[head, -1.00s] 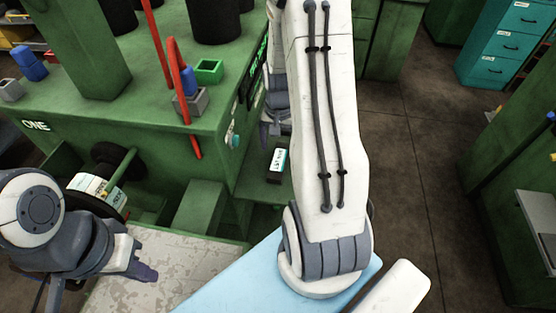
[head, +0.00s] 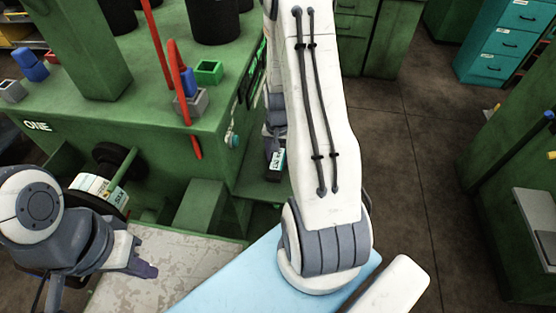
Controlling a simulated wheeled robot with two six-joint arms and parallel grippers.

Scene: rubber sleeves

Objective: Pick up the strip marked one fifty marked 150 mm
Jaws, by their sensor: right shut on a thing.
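The strip (head: 278,160) is a small dark piece with a white and teal label, at the green ledge on the machine's right side. Its label is too small to read surely. My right gripper (head: 273,148) reaches down to it from above and is shut on it. My forearm hides part of the gripper, and I cannot tell whether the strip still rests on the ledge. My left gripper (head: 146,269) is at the lower left, over the worn pale surface and away from the strip. Its fingers are seen too obliquely to tell open from shut.
The green machine (head: 150,125) marked ONE carries red pipes (head: 160,55), a green open box (head: 208,72) and grey blocks with blue pieces. A labelled roll (head: 98,190) sits at its front left. The green ledge (head: 258,190) is beside my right arm. Floor at right is clear.

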